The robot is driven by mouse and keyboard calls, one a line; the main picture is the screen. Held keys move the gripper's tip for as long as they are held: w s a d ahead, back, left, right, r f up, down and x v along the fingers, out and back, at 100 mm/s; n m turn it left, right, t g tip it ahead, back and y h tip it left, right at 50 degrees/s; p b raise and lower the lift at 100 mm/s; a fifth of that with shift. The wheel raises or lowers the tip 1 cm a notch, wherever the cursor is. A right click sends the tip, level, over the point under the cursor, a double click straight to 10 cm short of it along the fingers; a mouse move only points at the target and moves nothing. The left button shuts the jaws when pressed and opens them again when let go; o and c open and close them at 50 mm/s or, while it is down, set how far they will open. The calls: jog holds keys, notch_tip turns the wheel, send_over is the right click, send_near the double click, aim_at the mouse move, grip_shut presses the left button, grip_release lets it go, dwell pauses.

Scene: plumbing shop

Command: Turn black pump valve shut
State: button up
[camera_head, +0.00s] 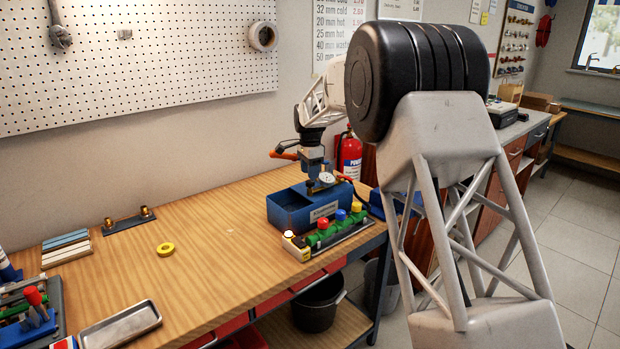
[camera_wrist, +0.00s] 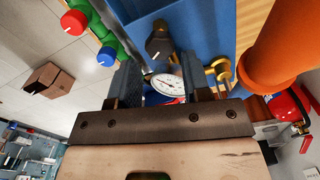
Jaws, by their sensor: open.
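The black pump valve (camera_wrist: 158,44) is a dark knob with a pale mark in the wrist view, above the blue pump tank. The round white pressure gauge (camera_wrist: 168,84) sits just beside it. My gripper (camera_wrist: 159,66) is open, with one finger on each side of the gauge in the picture and the knob just beyond the fingertips. I see no contact with the knob. In the head view my gripper (camera_head: 316,181) is low over the blue pump (camera_head: 288,212), by the gauge (camera_head: 327,177). I cannot make out the black valve there.
A green manifold (camera_head: 335,231) with red, blue and yellow knobs stands in front of the pump. The orange pump handle (camera_wrist: 278,45) is close on the right in the wrist view. A red extinguisher (camera_head: 350,156) stands behind. The bench middle is mostly clear around a yellow ring (camera_head: 166,249).

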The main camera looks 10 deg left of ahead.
aim_at(311, 182)
jog(key=shift+r, duration=2.1)
jog(key=n, duration=0.4)
jog(key=shift+s+d+f+t+y, duration=0.1)
jog(key=shift+s+d+t+y, duration=0.1)
jog(key=shift+s+t+y, duration=0.15)
jog(key=n+t, duration=0.1)
jog(key=n, duration=0.3)
jog(key=s+d+n+t+y, duration=0.1)
jog(key=n, duration=0.4)
jog(key=s+n+t, duration=0.1)
jog(key=n, duration=0.4)
jog(key=shift+s+d+f+y, duration=0.1)
jog(key=shift+d+y, duration=0.15)
jog(key=shift+y, duration=0.1)
jog(key=shift+f, duration=0.1)
jog(key=shift+x, duration=3.85)
